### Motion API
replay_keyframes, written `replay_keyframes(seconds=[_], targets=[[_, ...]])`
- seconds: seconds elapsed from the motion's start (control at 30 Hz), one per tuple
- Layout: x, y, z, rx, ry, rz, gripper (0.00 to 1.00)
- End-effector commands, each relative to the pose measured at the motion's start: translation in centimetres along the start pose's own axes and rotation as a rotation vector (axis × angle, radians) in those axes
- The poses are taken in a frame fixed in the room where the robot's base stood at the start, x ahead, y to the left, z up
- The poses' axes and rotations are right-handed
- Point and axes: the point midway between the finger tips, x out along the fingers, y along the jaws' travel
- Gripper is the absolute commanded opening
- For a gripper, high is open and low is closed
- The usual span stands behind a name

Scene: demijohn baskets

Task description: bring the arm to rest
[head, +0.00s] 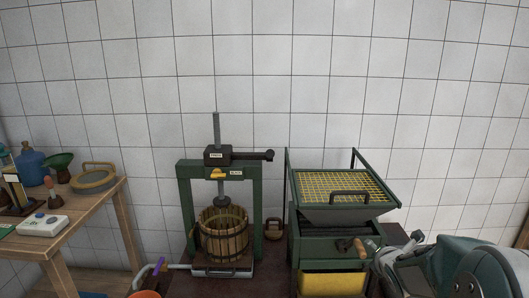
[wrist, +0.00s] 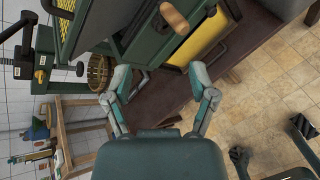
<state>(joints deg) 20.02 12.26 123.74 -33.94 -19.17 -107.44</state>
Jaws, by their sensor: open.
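My gripper (wrist: 160,76) is open in the wrist view, its two grey and teal fingers spread apart with nothing held between them. Behind the fingers are the dark bench edge and the green crusher (wrist: 150,45) with its yellow drawer (wrist: 194,40). In the head view part of my arm shows at the lower right, in front of the right side of the crusher (head: 325,247). The fingertips cannot be made out there.
A green press (head: 185,205) with a slatted wooden basket (head: 224,240) stands left of the crusher.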

Motion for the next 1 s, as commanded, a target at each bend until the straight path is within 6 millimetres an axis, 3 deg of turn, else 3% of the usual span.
replay_keyframes(seconds=[0.1, 0.37, 0.7, 0.83, 1.0], targets=[[-4.1, 1.9, -0.2, 0.277, -0.014, -0.069, 0.74], [-13.0, 3.4, -2.8, 0.921, -0.046, -0.224, 0.74], [-25.1, 2.8, -9.7, 1.742, -0.095, -0.473, 0.74], [-28.9, 2.0, -12.4, 1.985, -0.125, -0.587, 0.74], [-31.4, 1.3, -14.4, 2.144, -0.157, -0.680, 0.74]])
